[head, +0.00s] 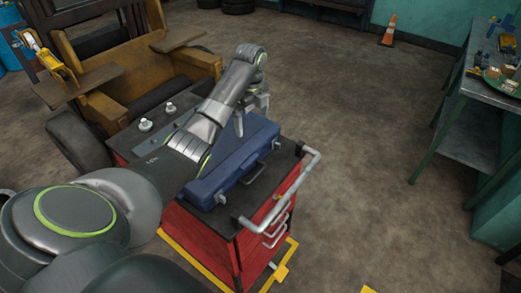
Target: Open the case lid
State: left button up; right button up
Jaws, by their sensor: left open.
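A blue case (232,165) lies on the black top of a red tool cart, with its lid shut. Its carry handle (254,173) is on the side facing the cart's front right. My left arm reaches in from the left and passes over the case's left end. My left gripper (252,117) is open and empty at the case's far end, pointing down. I cannot tell whether its fingers touch the case. The arm hides part of the lid. My right gripper is not in view.
The red cart (210,237) has a pale push bar (299,187) on its right. Small metal parts (146,124) stand on its far left. A stripped forklift (130,60) stands behind it. A green-legged workbench (487,90) is at right. An orange cone (389,30) stands far back. Open floor lies between.

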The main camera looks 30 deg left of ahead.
pick_arm(q)
jog(key=b, duration=0.2)
send_over(252, 161)
notch_tip(252, 161, down, 10)
jog(key=shift+s+f, duration=0.15)
jog(key=shift+f, duration=0.1)
notch_tip(252, 161, down, 5)
jog(key=shift+f, duration=0.6)
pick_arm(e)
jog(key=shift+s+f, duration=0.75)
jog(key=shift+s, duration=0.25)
pick_arm(q)
jog(key=c, duration=1.3)
jog(key=shift+r, duration=0.1)
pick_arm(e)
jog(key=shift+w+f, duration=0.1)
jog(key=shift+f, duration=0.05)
